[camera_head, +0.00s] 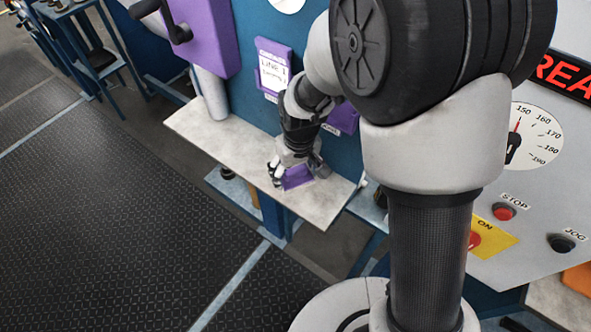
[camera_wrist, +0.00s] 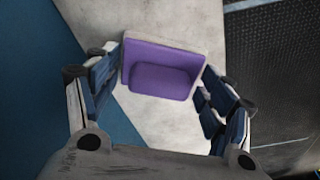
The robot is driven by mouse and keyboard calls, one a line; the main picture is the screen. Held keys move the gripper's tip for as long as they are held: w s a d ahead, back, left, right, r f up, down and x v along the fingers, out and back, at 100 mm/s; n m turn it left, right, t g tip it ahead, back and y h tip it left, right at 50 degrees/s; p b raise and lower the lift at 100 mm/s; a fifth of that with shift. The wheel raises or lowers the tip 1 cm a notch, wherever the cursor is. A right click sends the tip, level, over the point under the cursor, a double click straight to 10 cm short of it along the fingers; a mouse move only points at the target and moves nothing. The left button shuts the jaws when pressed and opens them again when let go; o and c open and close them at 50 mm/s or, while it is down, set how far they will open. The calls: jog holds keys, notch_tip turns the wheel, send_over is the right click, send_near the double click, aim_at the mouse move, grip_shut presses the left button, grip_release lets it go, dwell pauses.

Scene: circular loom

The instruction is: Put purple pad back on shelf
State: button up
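The purple pad (camera_head: 297,178) is at the grey shelf (camera_head: 240,150), over its right part. In the wrist view the pad (camera_wrist: 160,75) is a purple block with a raised front and a pale border, lying between my fingertips. My gripper (camera_head: 293,168) points down at the shelf, with one finger on each side of the pad. In the wrist view both fingertips (camera_wrist: 163,62) meet the pad's left and right edges, so my gripper looks shut on it. Whether the pad's underside touches the shelf is hard to tell.
A blue panel behind the shelf carries a purple labelled holder (camera_head: 272,68) and another purple piece (camera_head: 346,117), partly hidden by my arm. A large purple box (camera_head: 207,35) with a black crank is at upper left. A control panel (camera_head: 535,205) stands right. Dark floor lies left.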

aim_at(297, 173)
jog(key=o, duration=0.3)
jog(key=shift+o, duration=0.2)
jog(key=shift+r, duration=0.1)
jog(key=r, duration=0.5)
jog(key=s+r, duration=0.1)
jog(key=r, duration=0.1)
jog(key=shift+d+r, duration=0.15)
jog(key=shift+r, duration=0.05)
